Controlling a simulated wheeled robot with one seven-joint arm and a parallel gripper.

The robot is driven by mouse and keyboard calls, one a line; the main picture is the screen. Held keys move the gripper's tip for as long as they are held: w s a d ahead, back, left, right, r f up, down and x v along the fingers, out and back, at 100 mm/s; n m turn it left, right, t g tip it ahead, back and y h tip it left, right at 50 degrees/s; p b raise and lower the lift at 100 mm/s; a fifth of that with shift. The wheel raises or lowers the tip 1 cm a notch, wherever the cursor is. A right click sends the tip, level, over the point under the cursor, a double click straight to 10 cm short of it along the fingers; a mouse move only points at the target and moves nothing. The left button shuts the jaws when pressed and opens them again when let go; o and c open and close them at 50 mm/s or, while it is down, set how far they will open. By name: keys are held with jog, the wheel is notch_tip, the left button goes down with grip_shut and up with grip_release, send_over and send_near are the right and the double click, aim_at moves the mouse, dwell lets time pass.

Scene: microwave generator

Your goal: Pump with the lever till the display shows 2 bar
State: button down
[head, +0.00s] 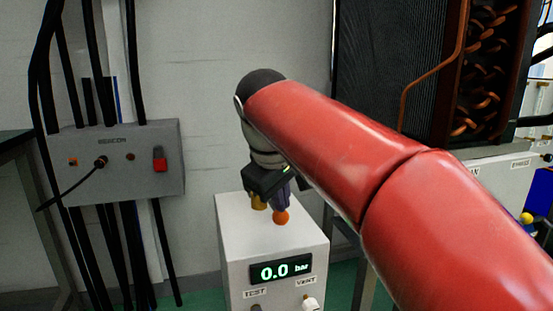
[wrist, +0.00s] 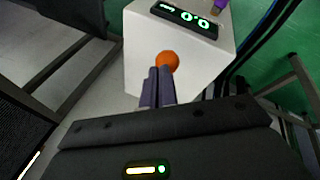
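The pump unit is a white box (head: 240,238) with a dark display (head: 281,269) reading 0.0 bar in green. The display also shows upside down in the wrist view (wrist: 186,19). The lever's orange ball knob (head: 281,217) is over the box top, beside a brass-coloured part (head: 258,201). My gripper (head: 281,203) is directly above the knob. In the wrist view its two purple-grey fingers (wrist: 159,70) lie side by side, almost together, with the knob (wrist: 168,61) at their tips. The lever's rod is hidden. I cannot tell whether the fingers touch the knob.
The box front has controls labelled TEST (head: 255,307) and VENT (head: 310,303). A grey BEACON box (head: 125,165) with cables and a red switch hangs on the left wall. A dark finned unit with copper pipes (head: 475,75) stands at right. My red arm covers the centre right.

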jog(key=w+a+r+p, duration=0.1)
jog(key=w+r+p, duration=0.3)
jog(key=r+p, duration=0.6)
jog(key=shift+w+a+p, duration=0.15)
jog(key=shift+w+p, duration=0.05)
jog(key=shift+p, duration=1)
jog(key=r+p, duration=0.1)
jog(key=w+r+p, duration=0.1)
jog(key=r+p, duration=0.1)
jog(key=w+r+p, duration=0.1)
jog(key=p, duration=0.1)
jog(key=shift+a+r, duration=0.25)
jog(key=shift+r, duration=0.05)
dwell(0.3)
dwell(0.4)
